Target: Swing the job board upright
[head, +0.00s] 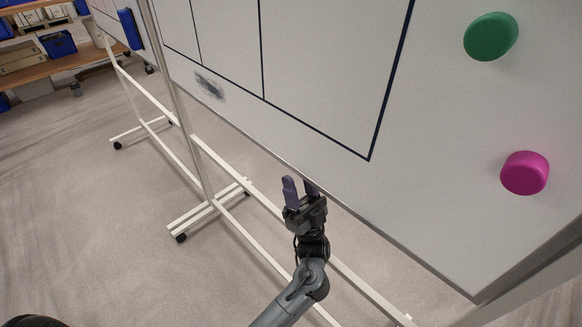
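The job board (330,70) is a large white panel with dark printed lines, seen from close by. It looks tilted in its white frame, with its lower edge running from upper left to lower right. My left gripper (300,186) is at that lower edge, near the middle of the view. Its two purple fingers are apart with a gap between them. The tip of the right-hand finger seems partly hidden by the board's edge. I cannot tell whether the fingers touch the board. My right gripper is not in view.
A green magnet (491,36) and a magenta magnet (524,173) sit on the board, with a dark smudge (209,86) at its left. The white wheeled stand (205,180) has low rails below. Wooden shelves (50,68) with blue bins stand at far left. Open floor (90,220) lies left.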

